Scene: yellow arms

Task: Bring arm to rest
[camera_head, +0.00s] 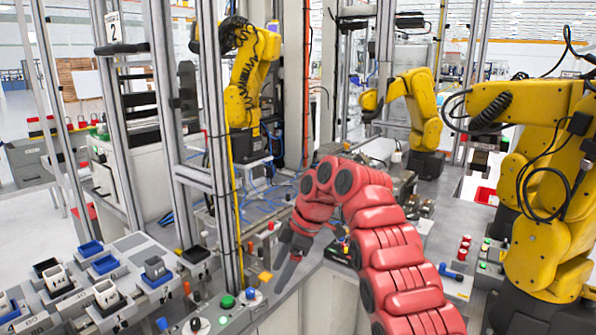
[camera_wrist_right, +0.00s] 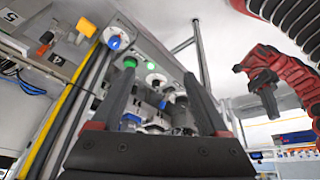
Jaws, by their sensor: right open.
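My right arm (camera_head: 390,240), red and segmented, reaches up from the bottom of the head view and bends down to the left. Its dark right gripper (camera_head: 283,272) hangs over the edge of the grey workbench, with no object visible in it. In the right wrist view the two dark fingers of this gripper (camera_wrist_right: 158,80) stand wide apart, with nothing between them. Another red arm with a dark gripper (camera_wrist_right: 264,92), which looks like my left, shows at the right of the wrist view. Whether its jaws are open is unclear. It does not show in the head view.
Green and blue buttons (camera_head: 227,301) sit on the bench edge close to my right gripper. A metal frame post (camera_head: 215,130) rises behind it. Yellow robot arms stand at the back (camera_head: 248,80) and right (camera_head: 548,220). Trays with blue parts (camera_head: 105,264) lie at the left.

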